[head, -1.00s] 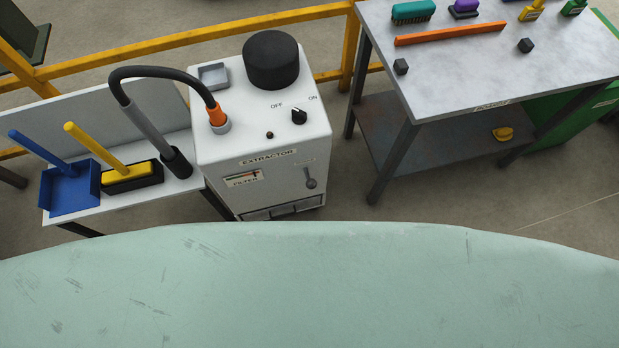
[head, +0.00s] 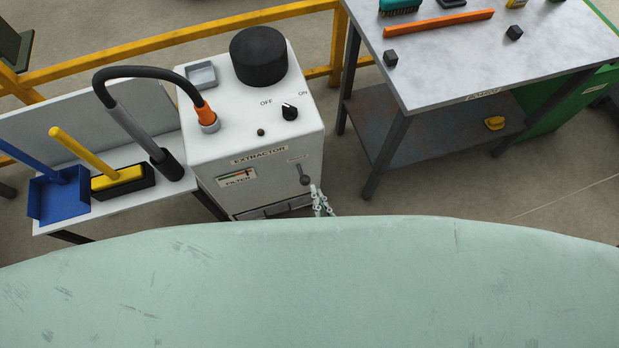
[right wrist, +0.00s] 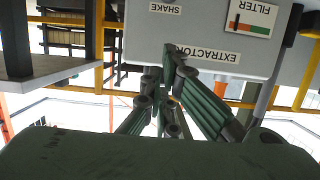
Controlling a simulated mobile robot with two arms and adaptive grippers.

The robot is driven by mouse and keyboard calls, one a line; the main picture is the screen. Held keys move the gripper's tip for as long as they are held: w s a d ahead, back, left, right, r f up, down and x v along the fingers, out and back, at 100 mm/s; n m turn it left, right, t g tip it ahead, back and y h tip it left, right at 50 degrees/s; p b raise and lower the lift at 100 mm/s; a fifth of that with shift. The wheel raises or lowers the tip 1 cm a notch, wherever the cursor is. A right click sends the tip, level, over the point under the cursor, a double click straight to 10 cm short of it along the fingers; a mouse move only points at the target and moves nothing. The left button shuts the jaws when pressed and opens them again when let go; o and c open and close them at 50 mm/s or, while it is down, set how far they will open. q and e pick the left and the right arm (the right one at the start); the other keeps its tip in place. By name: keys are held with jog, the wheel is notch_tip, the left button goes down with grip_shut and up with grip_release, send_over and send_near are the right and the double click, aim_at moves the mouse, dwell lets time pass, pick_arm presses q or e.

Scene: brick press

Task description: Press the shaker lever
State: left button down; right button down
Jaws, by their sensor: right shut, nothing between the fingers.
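The white extractor (head: 260,130) stands left of centre in the head view. Its shaker lever (head: 304,178) is a dark grey handle with a round knob, low on the right of the front face, under a small label. My right gripper (head: 319,202) is just below and right of the lever, with a small gap between them in the picture. Its fingers are shut and empty. The right wrist view shows the fingers (right wrist: 172,60) in front of the upside-down extractor face (right wrist: 215,22), by the SHAKE label; the lever cannot be made out there. My left gripper is out of view.
Left of the extractor, a low bench (head: 100,212) holds a blue dustpan (head: 60,197), a yellow-handled brush (head: 118,178) and the hose nozzle (head: 165,165). A grey table (head: 450,60) with a lower shelf stands to the right. Bare floor lies between extractor and table.

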jog(key=b, duration=0.5)
send_over(308, 177)
jog(key=s, duration=0.3)
notch_tip(308, 177, down, 3)
jog(key=shift+w+a+f+b, duration=0.1)
jog(key=shift+w+f+b, duration=0.15)
jog(key=shift+f+b, duration=0.75)
jog(key=shift+w+f+b, duration=0.25)
jog(key=shift+f+b, duration=0.5)
jog(key=shift+b, duration=0.4)
